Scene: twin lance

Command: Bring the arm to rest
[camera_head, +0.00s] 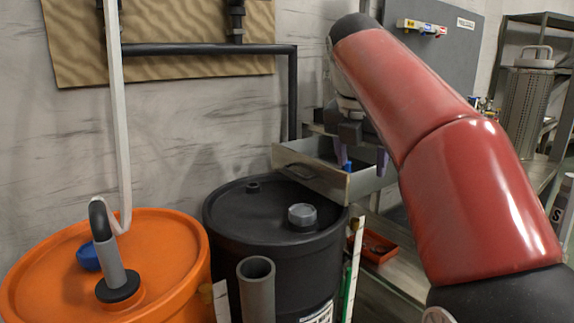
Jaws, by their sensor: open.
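My red arm (450,160) reaches up from the lower right and bends over at the top. My gripper (362,158) hangs from its end, pointing down, with two purple-grey fingers apart. It is open, with no held object visible between the fingers. It is over or in front of a grey metal tray (308,172) behind the black drum; I cannot tell its exact height. A small blue item (347,167) shows by the left finger; I cannot tell whether they touch.
An orange drum (165,240) with a hooked lance (113,262) stands at left, beside a black drum (240,215) with a grey cap (302,215). A grey tube (257,290) stands in front. A red-orange tray (378,246) lies on a low shelf. A metal canister (527,100) stands at right.

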